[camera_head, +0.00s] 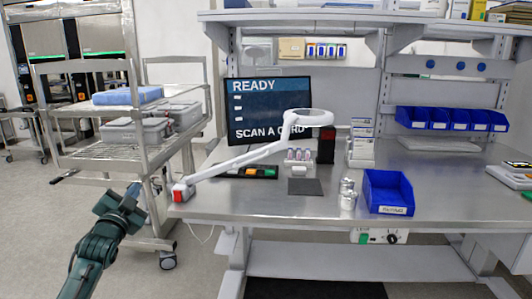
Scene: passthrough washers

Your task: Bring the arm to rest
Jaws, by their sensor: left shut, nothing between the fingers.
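My left gripper (128,199) is at the lower left of the head view, on its dark green arm, which comes in from the bottom left. It is shut and empty, in the air over the floor. It is apart from the steel workbench (250,208), to the left of its front left corner. My right gripper and arm are not in view.
A steel cart (90,163) with grey bins and a blue pack stands behind my left gripper. The bench carries a white lamp arm (240,158), a monitor (268,110), a blue bin (388,190) and small metal canisters (347,196). Open floor (35,210) lies left.

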